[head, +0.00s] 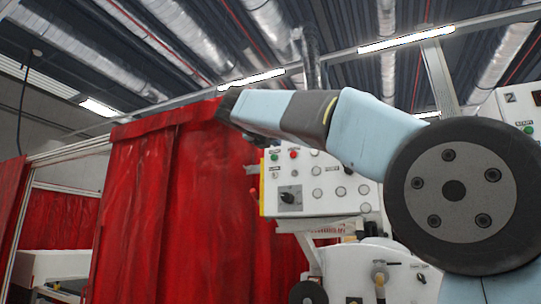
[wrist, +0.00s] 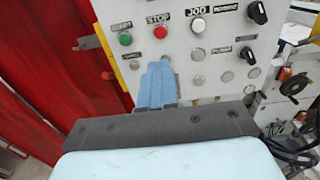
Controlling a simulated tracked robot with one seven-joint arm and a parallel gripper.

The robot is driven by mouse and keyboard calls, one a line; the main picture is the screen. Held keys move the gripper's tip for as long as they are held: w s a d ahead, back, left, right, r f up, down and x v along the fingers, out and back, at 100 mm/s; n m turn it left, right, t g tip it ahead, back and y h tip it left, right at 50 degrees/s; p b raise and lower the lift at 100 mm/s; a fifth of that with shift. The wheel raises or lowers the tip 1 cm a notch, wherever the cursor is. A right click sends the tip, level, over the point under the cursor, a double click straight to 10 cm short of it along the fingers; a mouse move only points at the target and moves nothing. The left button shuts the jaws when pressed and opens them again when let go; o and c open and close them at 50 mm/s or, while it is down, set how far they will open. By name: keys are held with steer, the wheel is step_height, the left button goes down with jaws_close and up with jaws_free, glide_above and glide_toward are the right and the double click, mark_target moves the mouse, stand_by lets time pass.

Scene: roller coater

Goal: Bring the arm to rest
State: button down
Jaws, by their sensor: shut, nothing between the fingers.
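My gripper (wrist: 161,68) shows in the wrist view as two light blue fingers side by side, shut and empty. Its tips point at the white control panel (wrist: 215,45), just below the red STOP button (wrist: 160,32). I cannot tell whether the tips touch the panel. In the head view my light blue and dark grey arm reaches from the right towards the upper middle, in front of the panel (head: 325,198). The fingers cannot be made out clearly there.
A red curtain (head: 170,210) hangs left of the panel, close to the arm's far end. The panel carries a green button (wrist: 125,39), a black knob (wrist: 257,12) and several pale buttons. A handwheel (wrist: 293,84) and cables lie to its right. Ceiling ducts run overhead.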

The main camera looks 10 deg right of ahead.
steer(key=s+d+f+m+g+y, duration=0.2)
steer(key=s+f+m, duration=0.15)
steer(key=f, duration=0.55)
steer(key=s+d+f+m+g+y, duration=0.1)
steer(key=s+d+f+m, duration=0.3)
steer(key=f, duration=0.5)
steer(key=s+d+f+m+g+y, duration=0.1)
steer(key=s+f+m+g+y, duration=0.1)
steer(key=f+m, duration=0.5)
steer(key=s+f+m+g+y, duration=0.2)
steer(key=s+f+m, duration=0.5)
steer(key=f, duration=0.8)
steer(key=s+f+m+g+y, duration=0.2)
steer(key=s+f+m, duration=0.5)
steer(key=s+f, duration=0.4)
step_height(320, 180, down, 5)
steer(key=shift+s+a+f+y, duration=0.1)
steer(key=shift+s+a+y, duration=0.1)
steer(key=shift+y, duration=0.6)
